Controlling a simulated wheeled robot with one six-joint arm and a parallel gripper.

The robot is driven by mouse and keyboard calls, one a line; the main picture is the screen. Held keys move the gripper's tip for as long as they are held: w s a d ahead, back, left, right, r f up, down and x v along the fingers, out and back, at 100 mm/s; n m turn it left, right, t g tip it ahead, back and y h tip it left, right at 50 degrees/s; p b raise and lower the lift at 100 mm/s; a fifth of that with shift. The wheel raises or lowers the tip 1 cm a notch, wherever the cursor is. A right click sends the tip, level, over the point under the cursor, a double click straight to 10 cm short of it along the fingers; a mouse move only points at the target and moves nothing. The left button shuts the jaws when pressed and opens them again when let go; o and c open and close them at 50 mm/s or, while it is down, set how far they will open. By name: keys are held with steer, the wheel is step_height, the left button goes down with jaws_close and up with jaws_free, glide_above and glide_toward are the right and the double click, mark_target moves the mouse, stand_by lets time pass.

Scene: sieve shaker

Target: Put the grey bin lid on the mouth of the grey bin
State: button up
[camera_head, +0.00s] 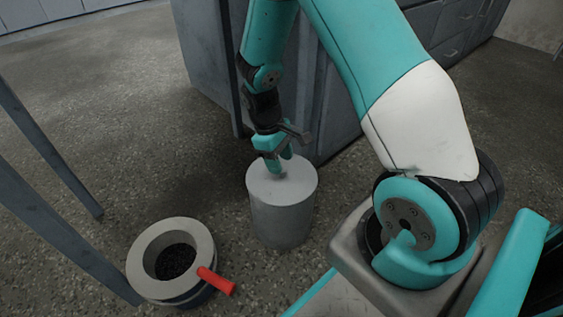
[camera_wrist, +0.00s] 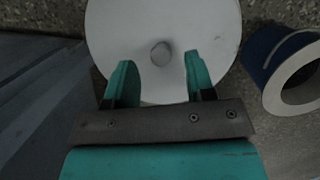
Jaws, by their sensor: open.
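The grey bin (camera_head: 283,222) stands upright on the floor in front of the cabinet. The round grey lid (camera_head: 302,182) lies flat over its mouth and looks level, with no gap that I can make out. In the wrist view the lid (camera_wrist: 205,30) is a pale disc with a small round knob (camera_wrist: 160,53) near its middle. My gripper (camera_head: 281,167) is just above the lid. In the wrist view my gripper (camera_wrist: 155,62) is open, with its two fingers apart on either side of the knob and not touching it.
A blue bin with a thick grey rim (camera_head: 200,242) stands at the front left, holding dark granules. A red handle (camera_head: 216,281) sticks out over its rim. A grey cabinet (camera_head: 215,75) is close behind the grey bin. Metal legs (camera_head: 50,150) stand at the left.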

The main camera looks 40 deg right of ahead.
steer(key=d+p+v, duration=0.1)
steer(key=p+v, duration=0.5)
steer(key=v, duration=0.4)
steer(key=s+a+r+n+t+y, duration=0.15)
steer(key=s+a+r, duration=0.35)
steer(key=a+r, duration=0.75)
steer(key=s+a+r+y, duration=0.2)
steer(key=s+a+r, duration=0.2)
steer(key=s, duration=0.3)
steer(key=s+a+r+n+t+y, duration=0.1)
steer(key=s+a+r, duration=0.3)
steer(key=s, duration=0.3)
steer(key=shift+s+r+y, duration=0.3)
steer(key=shift+r+y, duration=0.05)
steer(key=shift+r, duration=0.3)
steer(key=shift+n+t, duration=0.25)
step_height(320, 180, up, 48)
steer(key=p, duration=4.7)
steer(key=shift+p, duration=0.4)
steer(key=shift+r, duration=0.1)
